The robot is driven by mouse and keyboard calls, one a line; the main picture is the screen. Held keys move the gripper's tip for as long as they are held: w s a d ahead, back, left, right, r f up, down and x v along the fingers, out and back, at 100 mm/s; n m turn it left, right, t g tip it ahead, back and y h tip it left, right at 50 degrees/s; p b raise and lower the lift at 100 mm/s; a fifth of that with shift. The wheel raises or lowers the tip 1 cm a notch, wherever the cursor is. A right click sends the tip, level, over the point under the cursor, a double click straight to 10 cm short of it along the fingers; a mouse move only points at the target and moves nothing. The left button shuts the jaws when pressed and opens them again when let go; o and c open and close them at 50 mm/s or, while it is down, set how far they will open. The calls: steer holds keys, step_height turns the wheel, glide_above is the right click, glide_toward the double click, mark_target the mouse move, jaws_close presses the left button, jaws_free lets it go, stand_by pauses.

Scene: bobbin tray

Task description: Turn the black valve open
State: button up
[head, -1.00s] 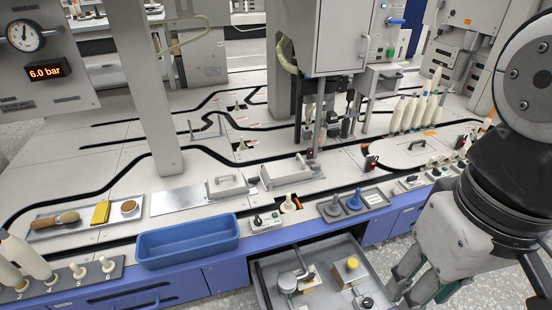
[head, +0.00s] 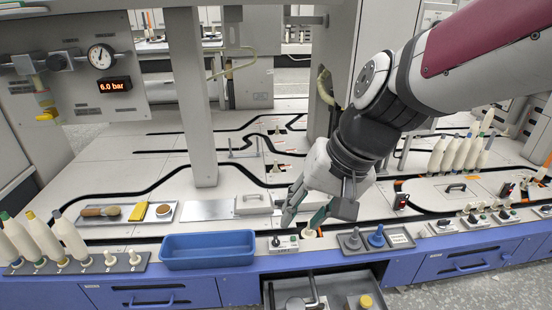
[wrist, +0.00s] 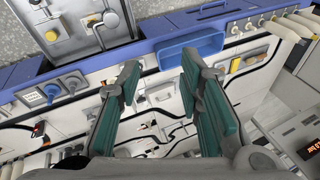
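At the left, a grey wall panel (head: 85,85) carries a pressure gauge (head: 101,56) and a display (head: 115,86) reading 6.0 bar. A dark round knob (head: 59,61) sits left of the gauge; it looks like the black valve, though its setting is too small to read. My gripper (head: 318,210) is open and empty above the bench's front part, far right of the panel. In the wrist view, its green-padded fingers (wrist: 160,70) stand wide apart. The knob is not discernible there.
A blue tray (head: 208,250) lies at the bench front, left of my gripper. A grey post (head: 204,100) stands between gripper and panel. White bobbins (head: 68,236) stand at the front left. An open drawer (head: 268,292) juts out below the bench.

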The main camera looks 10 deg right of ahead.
steer(key=w+a+f+m+t+p, duration=0.1)
steer(key=w+a+f+m, duration=0.1)
steer(key=w, duration=0.5)
steer(key=w+a+f+m+t+p, duration=0.1)
steer(key=w+a+f+m, duration=0.15)
steer(key=w, duration=0.45)
steer(key=w+d+f+m+h+p, duration=0.15)
steer(key=w+f+m, duration=0.25)
steer(key=w+f, duration=0.6)
steer(key=m+g+h+p, duration=0.3)
steer(key=m+g+h, duration=0.2)
steer(key=m+h, duration=0.2)
glide_toward(319, 306)
steer(key=b+x, duration=0.5)
steer(key=x, duration=0.3)
steer(key=shift+d+f, duration=0.15)
steer(key=shift+f, duration=0.05)
steer(key=shift+w, duration=0.1)
